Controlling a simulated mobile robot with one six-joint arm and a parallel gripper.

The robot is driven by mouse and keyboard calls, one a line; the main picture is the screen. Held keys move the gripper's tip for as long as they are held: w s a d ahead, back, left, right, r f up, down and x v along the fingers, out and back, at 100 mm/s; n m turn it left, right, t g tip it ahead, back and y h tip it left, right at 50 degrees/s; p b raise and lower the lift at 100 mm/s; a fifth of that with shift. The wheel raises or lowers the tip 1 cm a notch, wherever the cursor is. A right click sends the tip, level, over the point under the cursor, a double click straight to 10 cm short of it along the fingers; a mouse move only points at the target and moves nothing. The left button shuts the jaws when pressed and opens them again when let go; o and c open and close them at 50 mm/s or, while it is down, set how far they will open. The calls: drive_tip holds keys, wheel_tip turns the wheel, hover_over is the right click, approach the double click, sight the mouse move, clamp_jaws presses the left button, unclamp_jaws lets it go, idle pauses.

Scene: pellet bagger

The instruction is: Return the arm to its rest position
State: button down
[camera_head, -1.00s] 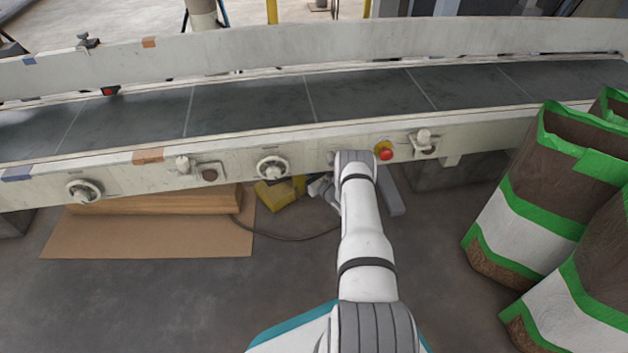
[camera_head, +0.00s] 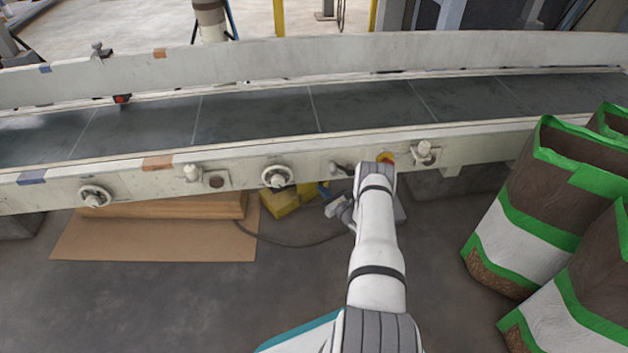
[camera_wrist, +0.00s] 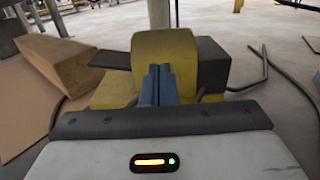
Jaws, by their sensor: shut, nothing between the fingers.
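My white arm reaches forward from the bottom right of centre in the head view, its upper end in front of the conveyor's near side rail. My gripper (camera_head: 326,190) is partly hidden beside the arm, low in front of the rail. In the wrist view my gripper's blue fingers (camera_wrist: 156,84) are together with nothing between them. A yellow block-shaped object (camera_wrist: 165,52) lies beyond the fingers, apart from them as far as I can tell.
The conveyor (camera_head: 260,112) crosses the view, with knobs (camera_head: 276,176) on its near rail. Filled bags (camera_head: 525,225) stand close on the right. Cardboard (camera_head: 150,240) lies on the floor at left.

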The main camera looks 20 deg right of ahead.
drive_tip(key=p+v, duration=0.2)
drive_tip(key=v, duration=0.4)
drive_tip(key=s+a+r+n+g+y+p, duration=0.1)
drive_tip(key=s+a+r+g+y+p, duration=0.35)
drive_tip(key=a+r, duration=0.6)
drive_tip(key=s+a+r+g+y+p, duration=0.2)
drive_tip(key=s+a+r+g+y, duration=0.45)
drive_tip(key=a+r, duration=0.35)
drive_tip(key=s+a+r+n+g+h+p, duration=0.2)
drive_tip(key=s+r+n+g+p, duration=0.3)
drive_tip(key=r, duration=0.7)
drive_tip(key=s+a+r+n+g+h+p, duration=0.15)
drive_tip(key=a+r+n+p, duration=0.35)
drive_tip(key=r, duration=0.6)
drive_tip(key=s+r+n+g+h+p, duration=0.25)
drive_tip(key=r+n, duration=0.45)
drive_tip(key=r, duration=0.5)
drive_tip(key=s+d+r+n+t+h+p, duration=0.1)
drive_tip(key=s+r+n+h+p, duration=0.2)
drive_tip(key=r, duration=0.7)
drive_tip(key=s+d+r+n+t+h+p, duration=0.1)
drive_tip(key=s+r+n+p, duration=0.4)
drive_tip(key=r, duration=0.5)
drive_tip(key=s+d+r+n+t+h+p, duration=0.1)
drive_tip(key=s+r+n+t+h+p, duration=0.2)
drive_tip(key=r, duration=0.7)
drive_tip(key=s+n+h+p, duration=0.2)
drive_tip(key=n+p, duration=0.2)
drive_tip(key=p, duration=0.1)
drive_tip(key=shift+d, duration=0.25)
